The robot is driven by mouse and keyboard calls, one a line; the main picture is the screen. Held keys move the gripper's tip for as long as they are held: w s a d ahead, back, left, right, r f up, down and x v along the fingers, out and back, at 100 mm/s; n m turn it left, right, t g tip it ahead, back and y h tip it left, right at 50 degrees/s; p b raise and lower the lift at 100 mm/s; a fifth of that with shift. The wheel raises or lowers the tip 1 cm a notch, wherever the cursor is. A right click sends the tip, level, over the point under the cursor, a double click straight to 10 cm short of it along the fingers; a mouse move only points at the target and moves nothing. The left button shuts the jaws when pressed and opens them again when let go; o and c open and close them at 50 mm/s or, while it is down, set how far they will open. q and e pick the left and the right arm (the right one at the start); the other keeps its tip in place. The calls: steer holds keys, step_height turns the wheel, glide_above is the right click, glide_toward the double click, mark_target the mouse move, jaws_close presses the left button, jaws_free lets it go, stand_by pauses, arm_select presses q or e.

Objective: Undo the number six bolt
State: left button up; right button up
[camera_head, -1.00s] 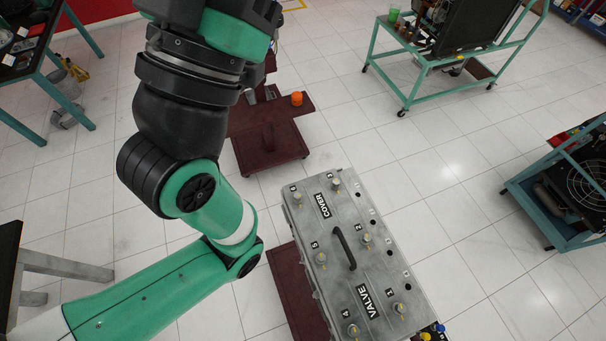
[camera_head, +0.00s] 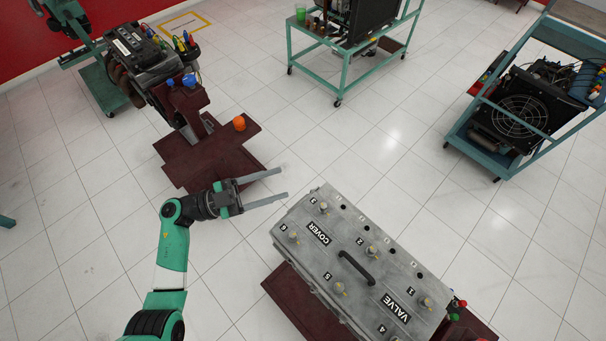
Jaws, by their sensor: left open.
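A grey valve cover (camera_head: 320,265) lies on a dark red stand, with labelled bolts in two rows and a black handle (camera_head: 355,267) in the middle. The bolt that appears to be number six (camera_head: 293,237) stands at the cover's left end, near the COVER label; its small digit is hard to read. Bolt three (camera_head: 323,208) is at the upper left corner. My left gripper (camera_head: 282,184) is open and empty. Its two long fingers point right, above and to the left of the cover, apart from the bolts. My right gripper is not in view.
A teal cart (camera_head: 345,65) stands at the back and a teal-framed fan unit (camera_head: 515,115) at the right. Clear tiled floor lies between.

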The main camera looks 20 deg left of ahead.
mark_target(296, 234)
arm_select(q)
steer(key=s+f+n+g+y, duration=0.1)
steer(key=s+f+n, duration=0.1)
steer(key=s+f, duration=0.4)
steer(key=s+f+n+g+y, duration=0.1)
steer(key=s+f+n, duration=0.15)
steer(key=f, duration=0.55)
steer(key=x, duration=0.5)
steer(key=p+x, duration=0.1)
steer(key=x, duration=0.4)
steer(key=shift+d+r, duration=0.25)
steer(key=shift+d, duration=0.2)
jaws_close()
